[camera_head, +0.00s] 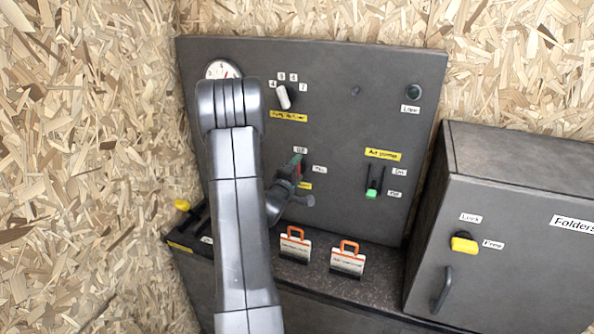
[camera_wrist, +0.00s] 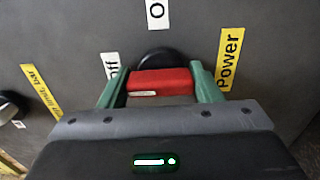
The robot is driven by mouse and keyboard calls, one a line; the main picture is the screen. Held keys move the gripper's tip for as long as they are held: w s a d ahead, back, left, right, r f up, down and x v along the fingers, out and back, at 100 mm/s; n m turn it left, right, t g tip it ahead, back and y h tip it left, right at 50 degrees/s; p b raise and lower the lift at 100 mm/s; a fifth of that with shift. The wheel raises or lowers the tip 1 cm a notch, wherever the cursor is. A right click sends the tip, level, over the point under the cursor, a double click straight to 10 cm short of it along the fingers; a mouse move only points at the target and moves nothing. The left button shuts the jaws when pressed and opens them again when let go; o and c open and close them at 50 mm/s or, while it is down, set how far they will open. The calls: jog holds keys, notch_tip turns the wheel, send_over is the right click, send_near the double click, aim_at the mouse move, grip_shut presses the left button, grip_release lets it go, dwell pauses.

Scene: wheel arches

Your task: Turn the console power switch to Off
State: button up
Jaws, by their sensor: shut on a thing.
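The power switch has a red handle (camera_wrist: 160,82) on a dark round base (camera_wrist: 158,57), set in the grey console panel (camera_head: 330,110). My gripper (camera_wrist: 162,88) has its two green fingers on either side of the red handle and is shut on it. In the head view my gripper (camera_head: 297,168) is at the switch, and the handle is mostly hidden. In the wrist view an "Off" label (camera_wrist: 110,66) is left of the switch, a partly cut label starting with "O" (camera_wrist: 157,12) is above it, and a yellow "Power" label (camera_wrist: 230,60) is right. I cannot tell which label the handle points to.
A white selector knob (camera_head: 283,96) is above the switch, and a green-tipped slider (camera_head: 371,193) is to its right. A grey cabinet (camera_head: 510,270) with a yellow latch stands at the right.

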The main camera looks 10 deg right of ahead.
jog(key=o, duration=1)
jog(key=shift+a, duration=0.1)
jog(key=b+v, duration=0.3)
jog(key=v, duration=1)
jog(key=shift+s+a, duration=0.2)
jog(key=shift+s, duration=0.15)
jog(key=p+x, duration=0.3)
jog(key=x, duration=1.1)
jog(key=shift+s+a, duration=0.1)
jog(key=shift+s, duration=0.05)
